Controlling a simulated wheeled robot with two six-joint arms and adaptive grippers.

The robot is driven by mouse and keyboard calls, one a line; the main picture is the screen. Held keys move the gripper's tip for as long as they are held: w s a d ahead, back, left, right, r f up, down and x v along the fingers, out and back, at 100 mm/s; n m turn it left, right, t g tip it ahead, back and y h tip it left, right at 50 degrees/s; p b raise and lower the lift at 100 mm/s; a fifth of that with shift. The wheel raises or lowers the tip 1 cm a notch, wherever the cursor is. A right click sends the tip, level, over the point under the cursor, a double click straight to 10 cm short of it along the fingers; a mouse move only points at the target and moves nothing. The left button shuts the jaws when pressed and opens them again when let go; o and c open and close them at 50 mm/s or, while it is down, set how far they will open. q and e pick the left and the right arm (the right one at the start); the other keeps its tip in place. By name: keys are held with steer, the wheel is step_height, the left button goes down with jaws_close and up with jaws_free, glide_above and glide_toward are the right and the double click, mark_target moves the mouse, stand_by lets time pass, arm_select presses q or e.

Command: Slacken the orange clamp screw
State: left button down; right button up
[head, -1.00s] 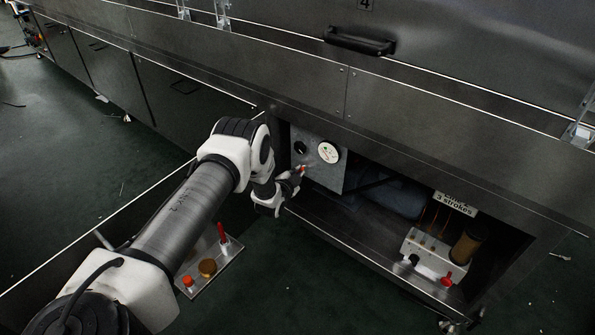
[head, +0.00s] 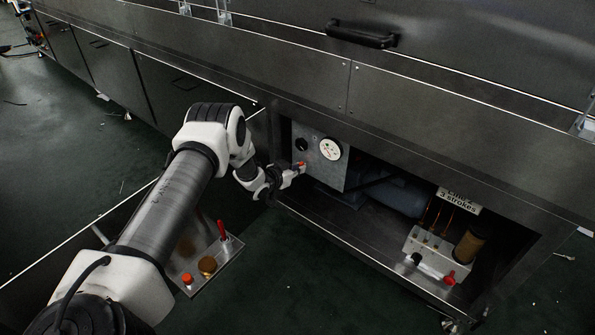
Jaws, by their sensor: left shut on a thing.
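The orange clamp screw (head: 301,164) shows as a small orange-red spot on the grey control panel (head: 336,178), low on its left side, below a black knob (head: 301,144) and a white dial (head: 330,149). My left gripper (head: 296,170) reaches in from the left and is shut on the screw. Its fingers hide most of the screw, so how far it is turned cannot be seen. My right gripper is not in view.
The panel sits in an open bay under the dryer's steel side. To the right are a blue-grey cylinder (head: 400,195), a pump block with a red knob (head: 449,278) and a sign (head: 459,199). A plate with an orange button (head: 187,279) and red lever (head: 223,231) lies lower left.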

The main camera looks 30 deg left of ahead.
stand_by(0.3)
arm_select(q)
steer(key=c, duration=1.3)
jaws_free()
steer(key=shift+o, duration=0.2)
steer(key=v, duration=1.2)
